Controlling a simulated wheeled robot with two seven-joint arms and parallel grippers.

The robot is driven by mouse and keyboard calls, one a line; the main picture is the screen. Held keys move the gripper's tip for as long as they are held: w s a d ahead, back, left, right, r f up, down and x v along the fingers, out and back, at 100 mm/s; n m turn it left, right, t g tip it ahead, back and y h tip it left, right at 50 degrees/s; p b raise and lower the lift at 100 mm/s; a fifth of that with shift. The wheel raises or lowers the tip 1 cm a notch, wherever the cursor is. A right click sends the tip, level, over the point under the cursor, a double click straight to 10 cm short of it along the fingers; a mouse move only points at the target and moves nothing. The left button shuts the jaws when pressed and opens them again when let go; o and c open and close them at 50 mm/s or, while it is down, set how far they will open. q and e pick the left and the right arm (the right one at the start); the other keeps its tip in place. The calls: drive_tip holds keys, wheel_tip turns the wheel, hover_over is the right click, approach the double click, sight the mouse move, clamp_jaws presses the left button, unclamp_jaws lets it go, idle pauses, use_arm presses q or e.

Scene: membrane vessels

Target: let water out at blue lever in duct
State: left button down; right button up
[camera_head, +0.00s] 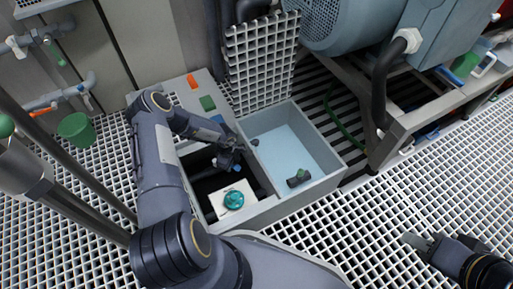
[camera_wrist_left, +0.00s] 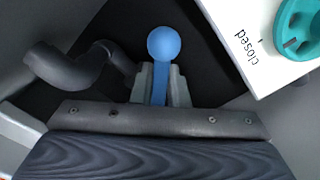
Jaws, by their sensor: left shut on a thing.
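The blue lever (camera_wrist_left: 162,62) with a round ball end stands inside the dark duct (camera_head: 200,187), seen up close in the left wrist view. My left gripper (camera_head: 232,160) reaches down into the duct in the head view; its fingers (camera_wrist_left: 160,88) are shut on the lever's stem, just below the ball. The lever's base is hidden. A teal knob (camera_head: 233,199) sits on a white plate beside it; the word "closed" is readable on the plate (camera_wrist_left: 262,75). My right gripper (camera_head: 417,242) is at the lower right over the grating, apart from everything; its jaw gap is unclear.
A grey basin (camera_head: 330,178) with a pale blue floor or water adjoins the duct, with a dark pipe fitting (camera_head: 299,178) inside. A grating panel (camera_head: 262,60) stands behind. A green bucket (camera_head: 76,129) is at left. A large blue-grey machine (camera_head: 360,25) stands at the back right.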

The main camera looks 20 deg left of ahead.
use_arm(q)
drive_tip(key=s+m, duration=0.2)
drive_tip(key=m, duration=0.1)
drive_tip(key=s+m+p, duration=0.1)
drive_tip(key=m, duration=0.1)
drive_tip(key=shift+d, duration=0.3)
drive_tip(key=s+m, duration=0.1)
drive_tip(key=m, duration=0.1)
drive_tip(key=s+a+m, duration=0.1)
drive_tip(key=m, duration=0.1)
drive_tip(key=shift+a, duration=0.1)
drive_tip(key=c, duration=1.5)
unclamp_jaws()
drive_tip(key=shift+o, duration=0.6)
drive_tip(key=shift+a, duration=0.2)
drive_tip(key=shift+r, duration=0.1)
wheel_tip(320, 180, up, 8)
drive_tip(key=p, duration=0.4)
drive_tip(key=shift+f, duration=0.2)
